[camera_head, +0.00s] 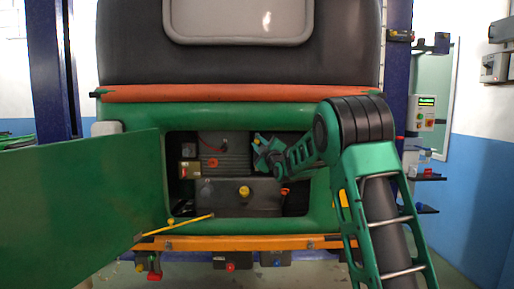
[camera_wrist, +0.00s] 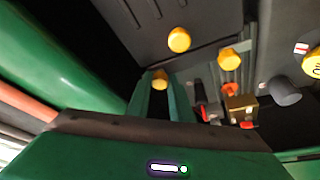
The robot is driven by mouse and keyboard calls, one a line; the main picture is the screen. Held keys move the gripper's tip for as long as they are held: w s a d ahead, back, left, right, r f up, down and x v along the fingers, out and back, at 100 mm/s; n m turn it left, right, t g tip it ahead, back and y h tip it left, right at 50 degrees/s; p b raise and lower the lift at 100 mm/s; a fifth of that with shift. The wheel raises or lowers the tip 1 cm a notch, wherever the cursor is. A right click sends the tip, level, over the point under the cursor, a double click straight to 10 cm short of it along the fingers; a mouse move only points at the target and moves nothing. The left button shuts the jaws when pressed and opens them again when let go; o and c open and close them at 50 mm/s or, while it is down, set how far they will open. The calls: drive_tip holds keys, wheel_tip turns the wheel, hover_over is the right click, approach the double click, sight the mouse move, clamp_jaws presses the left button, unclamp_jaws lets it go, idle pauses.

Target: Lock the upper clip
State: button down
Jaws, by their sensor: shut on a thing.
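My gripper (camera_head: 264,152) reaches from the right into the open rear compartment of the green rickshaw, at the upper right of the grey upper box (camera_head: 222,150). In the wrist view its green fingers (camera_wrist: 160,98) are shut around a small yellow knob (camera_wrist: 160,78), which seems to be the upper clip. The fingers hide the knob's lower part, and I cannot tell whether the clip is locked. Two other yellow knobs, one nearer the top (camera_wrist: 179,40) and one to the right (camera_wrist: 229,59), stand free of the fingers.
The green door (camera_head: 85,205) is swung open to the left. A yellow rod (camera_head: 177,226) crosses the compartment's lower left edge. A lower grey box with a yellow cap (camera_head: 244,191) sits below my gripper. The compartment rim closely surrounds the opening.

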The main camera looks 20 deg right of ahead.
drive_tip(key=shift+a+f+m, duration=0.1)
drive_tip(key=shift+m, duration=0.2)
drive_tip(key=m+h, duration=0.1)
drive_tip(key=m, duration=0.1)
drive_tip(key=m+t, duration=0.1)
drive_tip(key=m, duration=0.1)
drive_tip(key=shift+a+f+h, duration=0.1)
drive_tip(key=shift+h, duration=0.3)
drive_tip(key=m+h, duration=0.1)
drive_tip(key=m, duration=0.2)
drive_tip(key=m+h, duration=0.2)
drive_tip(key=m, duration=0.2)
drive_tip(key=shift+w+a+f, duration=0.1)
drive_tip(key=shift+w+a, duration=0.05)
drive_tip(key=m+h, duration=0.1)
drive_tip(key=m, duration=0.2)
drive_tip(key=m+g+h, duration=0.1)
drive_tip(key=m+h, duration=0.1)
drive_tip(key=m, duration=0.1)
drive_tip(key=shift+a+m+h, duration=0.15)
drive_tip(key=shift+m+h, duration=0.15)
drive_tip(key=m+g+h, duration=0.1)
drive_tip(key=m, duration=0.2)
drive_tip(key=m+g+h, duration=0.1)
drive_tip(key=m, duration=0.2)
drive_tip(key=shift+m+h, duration=0.3)
drive_tip(key=c, duration=1.6)
unclamp_jaws()
drive_tip(key=shift+o, duration=0.2)
